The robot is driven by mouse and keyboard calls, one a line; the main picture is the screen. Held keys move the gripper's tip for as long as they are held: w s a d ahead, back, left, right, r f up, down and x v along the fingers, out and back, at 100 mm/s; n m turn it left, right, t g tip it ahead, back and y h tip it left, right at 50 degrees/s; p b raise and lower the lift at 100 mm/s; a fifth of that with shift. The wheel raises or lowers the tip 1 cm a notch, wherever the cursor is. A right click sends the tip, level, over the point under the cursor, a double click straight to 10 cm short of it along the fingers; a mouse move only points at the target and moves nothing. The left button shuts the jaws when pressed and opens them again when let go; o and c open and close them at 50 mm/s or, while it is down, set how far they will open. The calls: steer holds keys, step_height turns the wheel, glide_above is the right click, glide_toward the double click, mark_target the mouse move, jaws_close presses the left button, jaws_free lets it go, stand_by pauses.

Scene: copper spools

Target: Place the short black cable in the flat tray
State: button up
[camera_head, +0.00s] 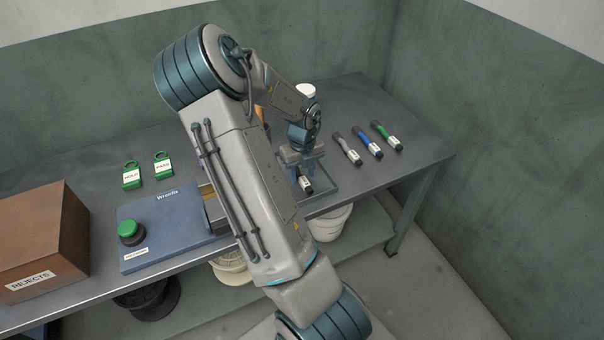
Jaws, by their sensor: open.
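A short black cable (305,183) with a white label lies directly below my gripper, apparently inside the flat tray. The flat dark grey tray (326,191) sits near the front edge of the bench, partly hidden by my arm. My gripper (303,172) points down over the tray. It is open, with its fingers close above or around the cable; I cannot tell whether they touch it.
A grey cable (347,149), a blue cable (367,143) and a green cable (386,136) lie right of the tray. A blue box with a green button (160,228), green tags (163,165) and a brown REJECTS box (40,240) stand left. A white-capped bottle (306,91) stands behind my gripper.

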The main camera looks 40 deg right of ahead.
mark_target(302, 177)
step_height(302, 177, up, 11)
steer(key=p, duration=0.2)
steer(key=s+a+r+m+t, duration=0.1)
steer(key=s+a+r+m, duration=0.2)
steer(key=a+m, duration=0.5)
steer(key=s+a+r+m+t, duration=0.1)
steer(key=s+a+r+m, duration=0.3)
steer(key=a+m, duration=0.5)
steer(key=s+a+r+m, duration=0.3)
steer(key=s+a+m, duration=0.3)
steer(key=m, duration=1)
steer(key=a, duration=0.3)
steer(key=shift+a+r+t, duration=0.15)
steer(key=shift+r+t, duration=0.2)
steer(key=shift+t, duration=0.05)
steer(key=shift+s, duration=0.1)
steer(key=shift+c, duration=0.5)
